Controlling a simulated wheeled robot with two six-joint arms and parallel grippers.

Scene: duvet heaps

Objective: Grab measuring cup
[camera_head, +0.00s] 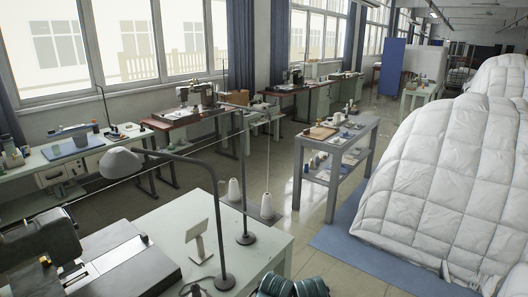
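I cannot pick out a measuring cup with certainty in the head view. A small dark cup-like container (13,157) stands at the left end of the far-left sewing table, too small to tell what it is. Small items, too small to name, stand on the grey trolley (335,180) in the middle. Neither of my grippers can be made out in this view.
Teal rolls (290,286) show at the bottom edge. White quilted duvet heaps (445,180) fill the right. Open floor lies behind the table.

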